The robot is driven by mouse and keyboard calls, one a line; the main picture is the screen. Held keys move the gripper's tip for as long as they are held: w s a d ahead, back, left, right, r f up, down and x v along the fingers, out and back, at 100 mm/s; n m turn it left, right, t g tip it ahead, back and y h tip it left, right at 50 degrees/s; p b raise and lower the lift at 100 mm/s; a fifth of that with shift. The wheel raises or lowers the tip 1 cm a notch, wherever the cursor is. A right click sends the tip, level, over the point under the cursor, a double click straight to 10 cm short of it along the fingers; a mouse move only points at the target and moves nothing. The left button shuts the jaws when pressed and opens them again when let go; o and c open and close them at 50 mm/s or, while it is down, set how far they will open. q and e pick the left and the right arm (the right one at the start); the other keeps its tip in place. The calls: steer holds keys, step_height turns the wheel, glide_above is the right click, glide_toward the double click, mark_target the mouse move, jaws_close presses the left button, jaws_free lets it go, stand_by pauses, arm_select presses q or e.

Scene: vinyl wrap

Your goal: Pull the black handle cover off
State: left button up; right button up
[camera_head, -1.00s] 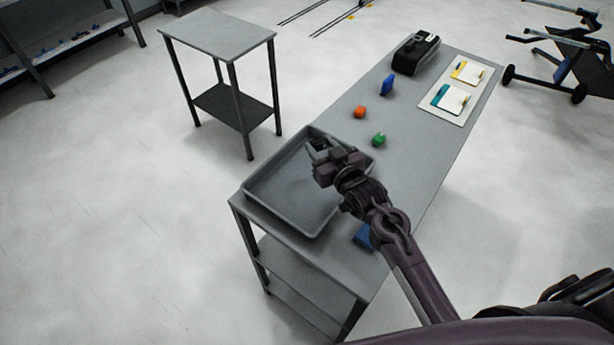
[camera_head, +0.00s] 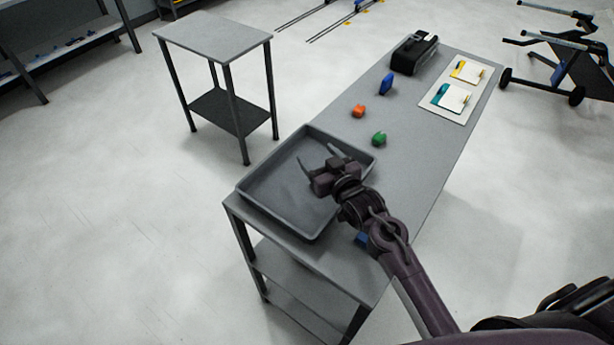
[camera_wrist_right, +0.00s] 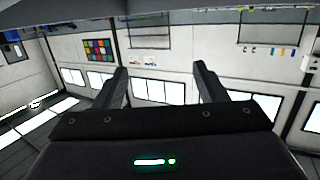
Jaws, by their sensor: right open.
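My right gripper (camera_head: 318,154) is open above the grey tray (camera_head: 268,217), its two fingers spread apart and pointing toward the tray's far side. In the right wrist view the gripper (camera_wrist_right: 161,70) shows both fingers wide apart with nothing between them. I cannot make out a black handle cover in either view. My left gripper is out of view.
The tray sits at the near end of a long grey table (camera_head: 425,150). Beyond it are orange (camera_head: 358,111), green (camera_head: 379,138) and blue (camera_head: 386,84) pieces, a black case (camera_head: 414,53) and a white board (camera_head: 436,112). Another blue piece (camera_head: 362,239) is partly behind my arm.

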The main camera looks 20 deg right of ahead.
steer(key=shift+s, duration=0.1)
steer(key=shift+s+d, duration=0.1)
steer(key=shift+s, duration=0.25)
steer(key=b+v, duration=0.2)
steer(key=v, duration=0.5)
